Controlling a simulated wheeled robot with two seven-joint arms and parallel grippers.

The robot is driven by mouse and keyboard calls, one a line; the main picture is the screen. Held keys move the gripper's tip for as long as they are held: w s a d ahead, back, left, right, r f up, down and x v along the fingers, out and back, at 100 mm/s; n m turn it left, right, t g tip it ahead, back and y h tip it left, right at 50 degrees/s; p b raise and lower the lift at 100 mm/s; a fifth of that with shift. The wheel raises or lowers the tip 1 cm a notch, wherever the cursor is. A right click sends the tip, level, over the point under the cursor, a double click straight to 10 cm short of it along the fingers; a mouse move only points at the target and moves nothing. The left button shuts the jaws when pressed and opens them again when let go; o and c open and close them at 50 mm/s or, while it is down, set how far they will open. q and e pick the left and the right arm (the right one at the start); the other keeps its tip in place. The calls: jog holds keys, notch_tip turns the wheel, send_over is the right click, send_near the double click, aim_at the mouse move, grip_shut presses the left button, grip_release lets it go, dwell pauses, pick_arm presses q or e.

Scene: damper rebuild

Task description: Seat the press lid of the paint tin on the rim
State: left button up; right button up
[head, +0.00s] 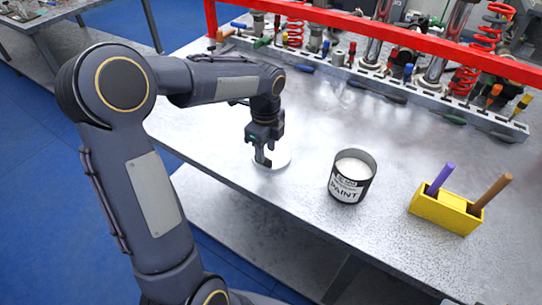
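The paint tin (347,190) stands upright and open on the metal bench, with white paint showing inside its rim. The fingers hide part of the lid. I cannot tell whether they are closed on it, or whether it rests on the bench or is slightly raised. My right gripper is out of view.
A yellow holder (445,210) with a purple and a brown handle stands right of the tin. A rack (400,92) with tools, springs and dampers runs along the back behind a red bar (400,36). The bench between lid and tin is clear.

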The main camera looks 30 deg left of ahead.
aim_at(266, 158)
pick_arm(q)
jog(key=shift+f, duration=1.6)
jog(key=shift+c, duration=0.5)
grip_shut()
jog(key=shift+r, duration=0.1)
